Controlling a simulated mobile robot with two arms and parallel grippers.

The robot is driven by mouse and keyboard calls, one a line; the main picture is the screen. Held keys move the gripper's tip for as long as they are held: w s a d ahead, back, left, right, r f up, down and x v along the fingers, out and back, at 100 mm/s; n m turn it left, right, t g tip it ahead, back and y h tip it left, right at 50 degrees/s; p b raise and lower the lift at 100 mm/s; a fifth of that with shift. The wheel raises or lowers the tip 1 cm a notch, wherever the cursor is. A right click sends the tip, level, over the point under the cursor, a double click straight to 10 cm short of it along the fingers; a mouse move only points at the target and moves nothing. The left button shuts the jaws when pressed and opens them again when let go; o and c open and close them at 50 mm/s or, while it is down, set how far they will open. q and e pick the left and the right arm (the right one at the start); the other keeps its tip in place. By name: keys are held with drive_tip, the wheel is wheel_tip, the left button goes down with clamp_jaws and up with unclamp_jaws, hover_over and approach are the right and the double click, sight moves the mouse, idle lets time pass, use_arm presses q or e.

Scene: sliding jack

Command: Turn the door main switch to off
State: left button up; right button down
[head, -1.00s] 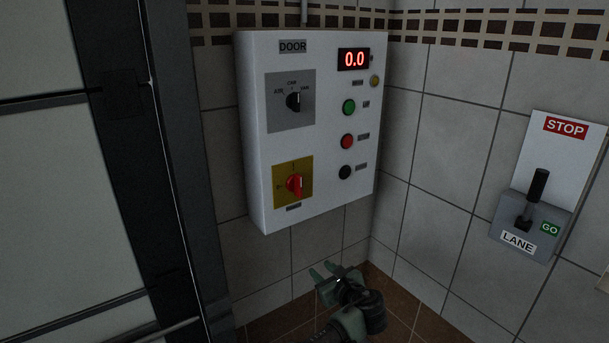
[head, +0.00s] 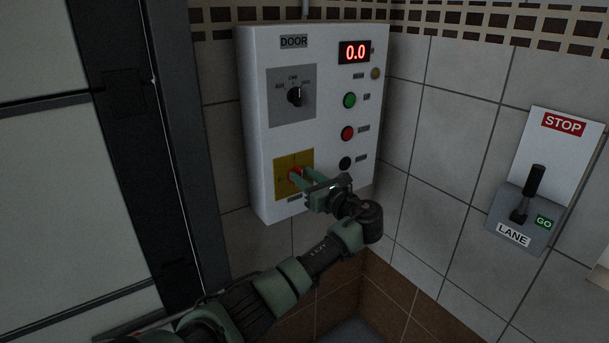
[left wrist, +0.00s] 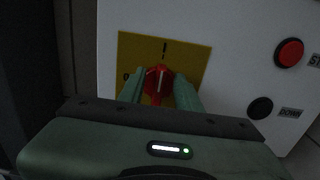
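The door main switch is a red rotary knob (head: 295,175) on a yellow plate (head: 281,161), low on the left of the white DOOR panel (head: 262,130). In the left wrist view the red knob (left wrist: 158,81) is roughly upright, its white line toward the top mark on the yellow plate (left wrist: 192,60). Another mark at the plate's left is partly hidden by a finger. My left gripper (head: 303,178) is at the knob, and its green fingers (left wrist: 159,92) stand apart, one on each side of it. I cannot tell whether they touch it. My right gripper is not in view.
Above the switch is a black selector (head: 295,96). Green (head: 349,100), red (head: 347,133) and black (head: 345,163) buttons line the panel's right side, under a display (head: 355,51) reading 0.0. A LANE lever box (head: 519,215) hangs on the right wall. A dark door frame (head: 180,200) stands left.

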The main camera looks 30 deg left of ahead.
use_arm(q)
clamp_jaws()
idle(0.4)
drive_tip(key=shift+s+a+f+n+b, duration=0.1)
drive_tip(key=shift+s+f+n+b, duration=0.2)
drive_tip(key=shift+n+b, duration=2.25)
drive_tip(key=shift+s+a+f+n+b, duration=0.15)
drive_tip(key=shift+f+n+b, duration=0.2)
drive_tip(key=shift+n+b, duration=2.2)
drive_tip(key=shift+s+a+f+n+b, duration=0.2)
drive_tip(key=shift+n+b, duration=0.95)
drive_tip(key=shift+n, duration=2.75)
drive_tip(key=shift+d+f, duration=0.1)
unclamp_jaws()
